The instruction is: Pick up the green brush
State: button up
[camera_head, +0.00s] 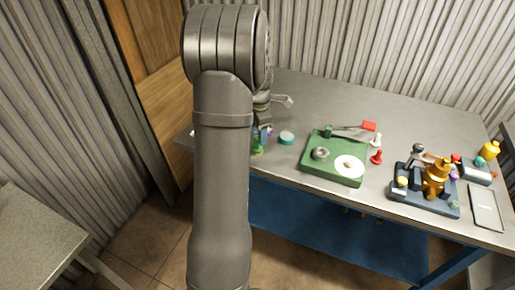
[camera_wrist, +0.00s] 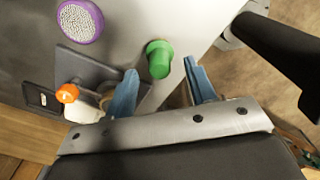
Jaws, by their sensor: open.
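In the wrist view the green brush (camera_wrist: 158,58) shows as a short green cylinder with a round top, seen nearly end-on at the table edge. My gripper (camera_wrist: 159,67) is open, with one blue finger on each side of the green brush and visible gaps between. I cannot tell how far the fingertips are from it in depth. In the head view a small green piece (camera_head: 257,147), likely the same brush, stands at the table's near edge beside my arm. My arm hides much of my gripper there.
In the wrist view a purple-rimmed round thing (camera_wrist: 80,20) and an orange-capped item (camera_wrist: 67,93) on a grey plate lie to the left. In the head view a teal round piece (camera_head: 286,138), a green turntable-like board (camera_head: 335,173) and a dark blue holder (camera_head: 424,202) stand to the right.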

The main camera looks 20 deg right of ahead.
jog(key=f, duration=0.3)
jog(key=shift+w+a+f, duration=0.1)
jog(key=shift+a+f, duration=0.15)
jog(key=shift+f, duration=0.1)
jog(key=c, duration=1.1)
jog(key=shift+r, duration=0.15)
